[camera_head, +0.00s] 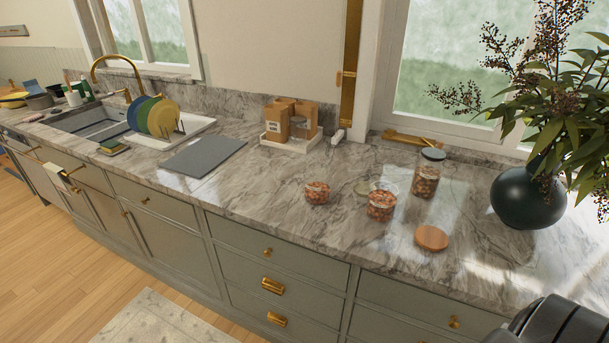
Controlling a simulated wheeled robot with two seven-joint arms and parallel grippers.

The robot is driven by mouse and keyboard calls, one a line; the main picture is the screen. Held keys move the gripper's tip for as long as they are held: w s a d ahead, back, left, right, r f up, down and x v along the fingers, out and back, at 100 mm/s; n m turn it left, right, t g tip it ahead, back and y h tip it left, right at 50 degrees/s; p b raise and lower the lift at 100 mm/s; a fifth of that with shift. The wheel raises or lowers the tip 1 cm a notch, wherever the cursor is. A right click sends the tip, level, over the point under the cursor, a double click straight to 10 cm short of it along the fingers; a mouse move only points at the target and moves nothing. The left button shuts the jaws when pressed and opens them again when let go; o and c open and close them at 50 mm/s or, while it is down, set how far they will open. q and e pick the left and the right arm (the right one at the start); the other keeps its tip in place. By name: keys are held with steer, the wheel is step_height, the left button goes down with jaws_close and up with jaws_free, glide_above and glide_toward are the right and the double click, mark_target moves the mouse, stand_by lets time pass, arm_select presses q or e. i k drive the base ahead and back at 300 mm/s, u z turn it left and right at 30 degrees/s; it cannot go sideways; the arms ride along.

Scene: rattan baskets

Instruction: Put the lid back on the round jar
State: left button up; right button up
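A round wooden lid (431,237) lies flat on the marble counter, near its front edge. A glass jar (381,204) with reddish-brown contents stands to its left and a little behind; no wooden lid is on it. A smaller, rounder glass jar (317,193) with similar contents stands further left. A taller glass jar (426,178) behind the wooden lid has a dark lid on top. A small pale disc (361,188) lies between the jars; I cannot tell what it is. Neither gripper is in view.
The marble counter (275,215) is clear left of the jars. A dark vase (525,196) with leafy branches stands at the right. A grey mat (204,157), a white tray (291,143) with wooden containers, and a plate rack by the sink (95,120) are further left.

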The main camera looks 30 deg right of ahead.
mark_target(318, 179)
steer(key=z, duration=1.4)
